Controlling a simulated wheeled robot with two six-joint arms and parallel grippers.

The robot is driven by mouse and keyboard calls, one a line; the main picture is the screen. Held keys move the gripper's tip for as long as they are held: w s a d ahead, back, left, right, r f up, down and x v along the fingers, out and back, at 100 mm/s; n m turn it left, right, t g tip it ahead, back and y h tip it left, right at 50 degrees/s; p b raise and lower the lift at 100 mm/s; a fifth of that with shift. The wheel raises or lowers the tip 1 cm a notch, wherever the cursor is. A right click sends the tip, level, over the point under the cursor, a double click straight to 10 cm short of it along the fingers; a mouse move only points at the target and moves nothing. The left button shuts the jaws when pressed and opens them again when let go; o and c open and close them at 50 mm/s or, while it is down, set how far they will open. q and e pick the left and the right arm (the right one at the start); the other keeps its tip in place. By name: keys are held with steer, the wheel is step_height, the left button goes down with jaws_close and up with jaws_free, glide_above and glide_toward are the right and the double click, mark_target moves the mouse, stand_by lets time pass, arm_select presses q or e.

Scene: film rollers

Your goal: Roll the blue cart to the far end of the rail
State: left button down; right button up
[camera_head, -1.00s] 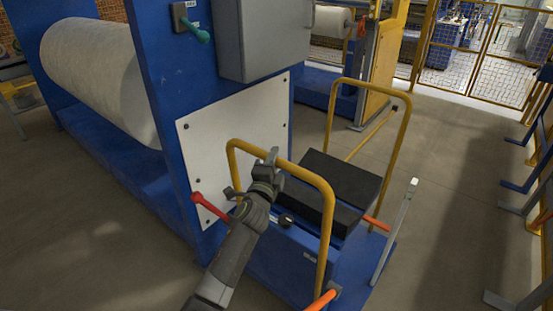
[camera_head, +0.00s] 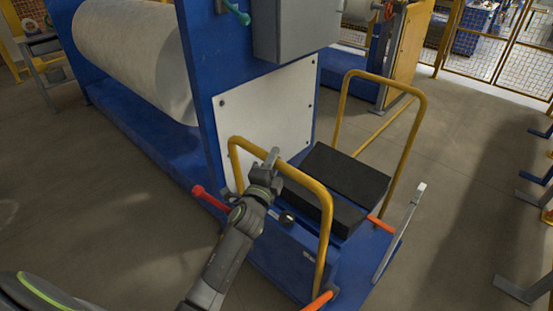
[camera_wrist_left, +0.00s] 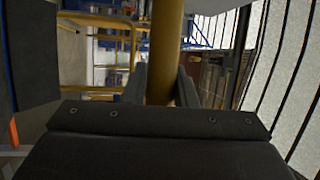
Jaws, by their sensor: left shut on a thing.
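The blue cart (camera_head: 318,262) stands beside the blue roller machine, with yellow tube handles at its near and far ends and black pads (camera_head: 346,172) on top. My left gripper (camera_head: 270,163) is shut on the near yellow handle (camera_head: 300,178), at its top bar. In the left wrist view the yellow bar (camera_wrist_left: 164,50) runs between the two fingers. A rail along the floor is not clearly visible. My right gripper is not in view.
The blue machine frame (camera_head: 205,90) with a white panel and a large white roll (camera_head: 135,55) stands close on the cart's left. Orange-tipped levers (camera_head: 380,223) stick out from the cart. Open floor (camera_head: 465,200) lies to the right, with blue and yellow stands at the edge.

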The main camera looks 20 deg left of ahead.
arm_select(q)
steer(key=shift+r, duration=0.4)
steer(key=c, duration=1.6)
jaws_free()
steer(key=o, duration=0.4)
steer(key=shift+s+a+f, duration=0.1)
steer(key=shift+s+a, duration=0.2)
steer(key=shift+a, duration=0.1)
steer(key=shift+o, duration=0.2)
steer(key=shift+d+f, duration=0.1)
steer(key=shift+d, duration=0.05)
steer(key=shift+d+f, duration=0.1)
steer(key=s+f+p, duration=0.1)
steer(key=s+f, duration=0.2)
steer(key=s, duration=1.4)
steer(key=shift+d, duration=0.3)
steer(key=shift+c, duration=0.2)
